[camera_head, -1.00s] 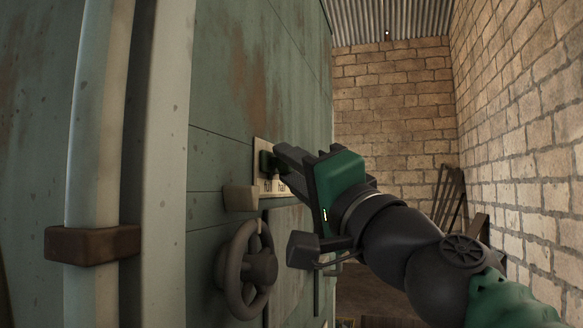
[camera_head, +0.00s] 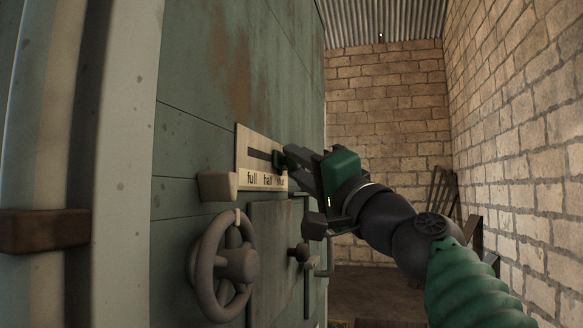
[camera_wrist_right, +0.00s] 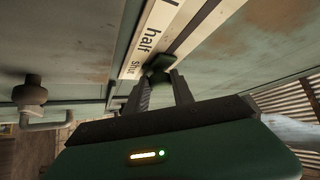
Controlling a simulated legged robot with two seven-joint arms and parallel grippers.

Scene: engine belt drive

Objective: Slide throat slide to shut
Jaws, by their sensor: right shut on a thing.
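The throat slide is a pale plate (camera_head: 246,143) on the green wall, with a dark slot and the words full, half and shut under it from left to right. Its dark green knob (camera_head: 279,159) is at the right part of the slot, above the word shut. My right gripper (camera_head: 285,157) is shut on the knob, its fingers coming from the right and partly hiding the plate's right end. In the right wrist view, the knob (camera_wrist_right: 158,63) sits between the fingertips beside the word shut. My left gripper is not in view.
A blocky handle (camera_head: 216,186) juts out left of the plate. A handwheel (camera_head: 224,265) and a small hatch with a knob (camera_head: 298,252) are below. A pale post with a brown band (camera_head: 40,230) stands at the left. A brick wall (camera_head: 515,160) is at the right.

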